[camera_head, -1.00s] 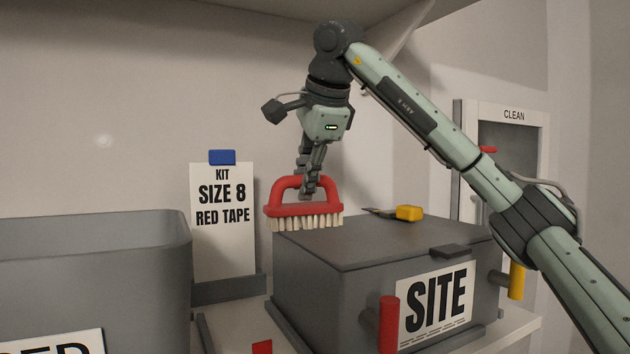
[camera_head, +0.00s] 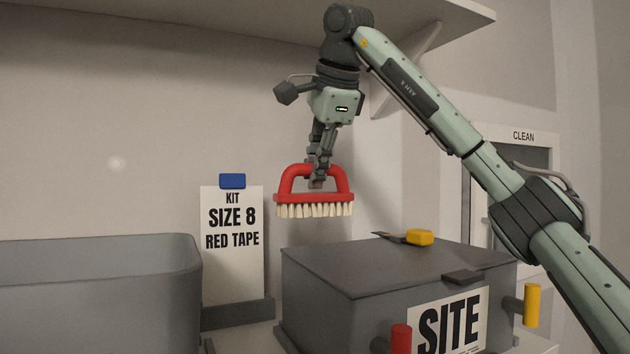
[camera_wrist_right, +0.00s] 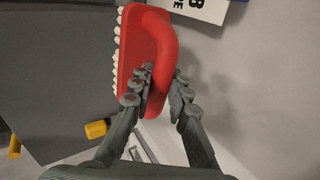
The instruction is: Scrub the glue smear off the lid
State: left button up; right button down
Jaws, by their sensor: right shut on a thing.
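My right gripper (camera_head: 318,176) is shut on the handle of a red scrubbing brush (camera_head: 287,188). The brush hangs level with its white bristles down, in the air above the back left part of the grey box's lid (camera_head: 370,268), clear of it. In the right wrist view my fingers (camera_wrist_right: 160,92) close around the red handle of the brush (camera_wrist_right: 138,50). No glue smear can be made out on the lid from here. My left gripper is not in view.
A yellow-handled scraper (camera_head: 419,237) lies at the lid's back edge. The box has a SITE label (camera_head: 452,320), a red handle (camera_head: 401,338) and a yellow handle (camera_head: 531,305). A grey bin (camera_head: 100,285) and a kit card (camera_head: 233,265) stand left. A shelf (camera_head: 440,12) overhangs.

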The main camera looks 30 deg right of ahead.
jog(key=shift+r, duration=1.55)
jog(key=shift+f, duration=0.1)
